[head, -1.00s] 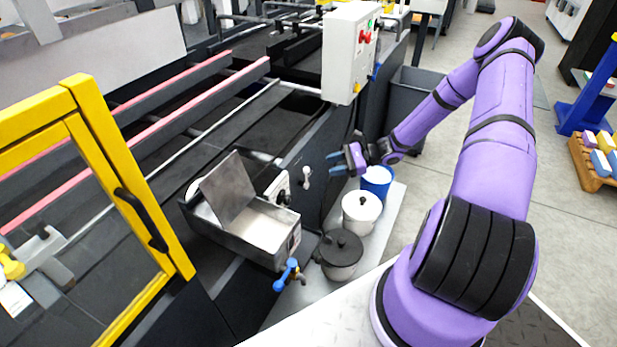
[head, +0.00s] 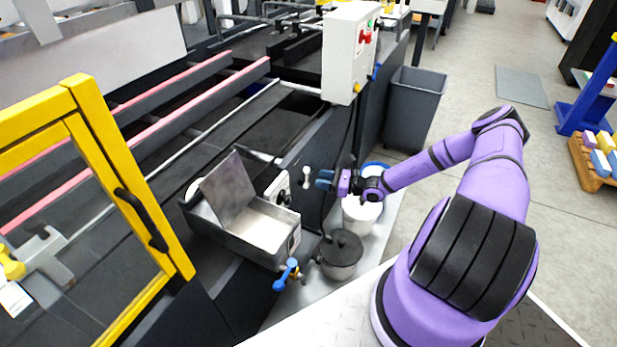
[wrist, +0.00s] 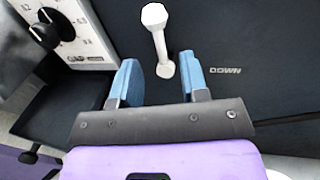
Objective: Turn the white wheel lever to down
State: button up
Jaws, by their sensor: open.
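The white wheel lever (head: 306,177) is a small white handle on the dark side panel of the machine. In the wrist view the lever (wrist: 158,42) has a knob at the top of the picture and a pivot end lower down, near the fingertips. The word DOWN is printed on the panel to its right. My gripper (head: 325,179) is open and empty, just right of the lever in the head view. In the wrist view the blue fingers of my gripper (wrist: 160,75) stand on either side of the lever's pivot end. I cannot tell whether they touch it.
A dial plate (wrist: 65,30) with a black knob is left of the lever. The open glue tray (head: 262,230) and a blue-handled valve (head: 287,275) are nearby. A grey bin (head: 413,108) stands behind.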

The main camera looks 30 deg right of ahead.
aim_at(306, 178)
jog(key=shift+x, duration=2.7)
jog(key=shift+c, duration=0.2)
grip_shut()
